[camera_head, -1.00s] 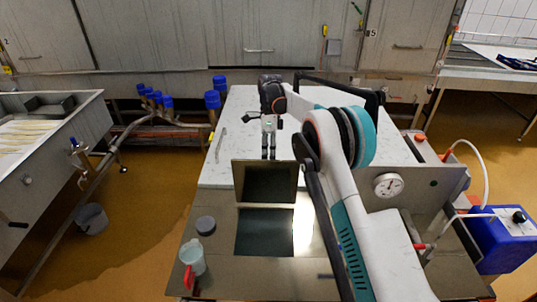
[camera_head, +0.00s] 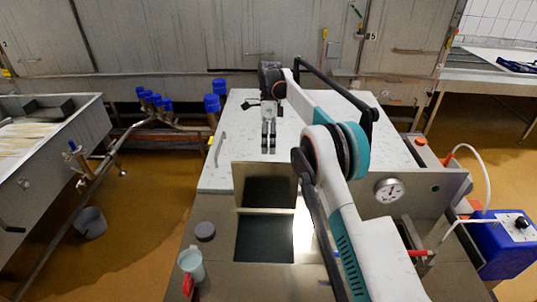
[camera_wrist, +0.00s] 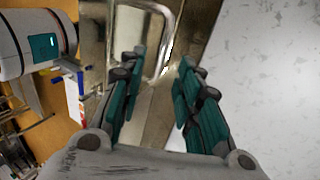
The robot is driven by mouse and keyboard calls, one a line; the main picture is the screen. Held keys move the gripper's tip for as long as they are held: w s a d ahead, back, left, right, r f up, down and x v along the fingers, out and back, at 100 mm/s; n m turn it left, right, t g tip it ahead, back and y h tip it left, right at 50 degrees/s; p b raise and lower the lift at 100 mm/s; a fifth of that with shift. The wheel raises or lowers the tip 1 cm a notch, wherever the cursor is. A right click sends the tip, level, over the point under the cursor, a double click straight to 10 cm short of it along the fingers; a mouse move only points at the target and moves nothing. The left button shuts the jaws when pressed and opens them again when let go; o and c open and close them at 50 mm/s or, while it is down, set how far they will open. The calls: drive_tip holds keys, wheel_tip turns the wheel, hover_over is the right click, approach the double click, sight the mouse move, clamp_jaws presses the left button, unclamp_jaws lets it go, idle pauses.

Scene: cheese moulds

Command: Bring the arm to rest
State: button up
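My gripper (camera_head: 268,149) hangs fingers-down over the pale speckled worktop (camera_head: 220,178), behind the raised steel lid in the head view. My arm reaches to it from the lower right with a bent elbow. In the wrist view my gripper (camera_wrist: 160,80) has its two teal fingers apart, with nothing held between them. A bent metal handle (camera_wrist: 168,42) and a steel surface show beyond the fingers. I cannot tell the exact height of the fingertips above the worktop.
A raised steel lid (camera_head: 260,172) stands by a dark square opening (camera_head: 265,240). A grey puck (camera_head: 205,231) and a red-handled jug (camera_head: 190,264) sit at left. A dial gauge (camera_head: 388,190) and blue box (camera_head: 505,243) are at right. A steel vat (camera_head: 70,130) stands far left.

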drive_tip(key=shift+w+r, duration=0.25)
drive_tip(key=shift+r, duration=0.3)
